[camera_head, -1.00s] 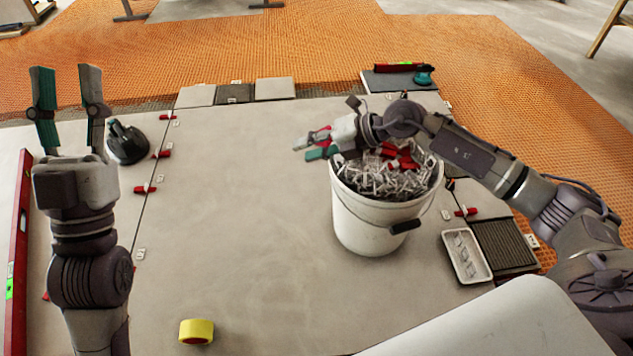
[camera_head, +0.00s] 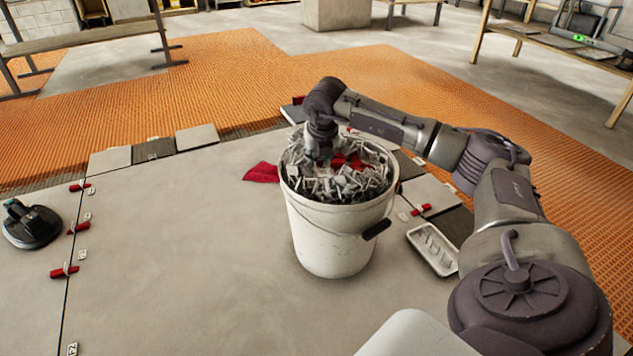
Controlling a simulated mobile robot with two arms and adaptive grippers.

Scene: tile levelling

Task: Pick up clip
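A white bucket (camera_head: 325,235) stands on the large grey tiles, full of grey clips (camera_head: 335,185) with some red wedges (camera_head: 350,161) among them. My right arm reaches over it from the right. My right gripper (camera_head: 319,150) points down into the far left part of the heap. Its fingertips are hidden, so I cannot tell whether it is open or holds a clip. A red piece (camera_head: 262,172) shows just left of the bucket rim; I cannot tell what it rests on. My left gripper is out of view.
A white tray (camera_head: 433,250) with a few clips lies right of the bucket. A black suction cup (camera_head: 31,225) stands at the far left, near red wedges (camera_head: 64,271) along a tile joint. The tile surface (camera_head: 180,260) left of the bucket is clear.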

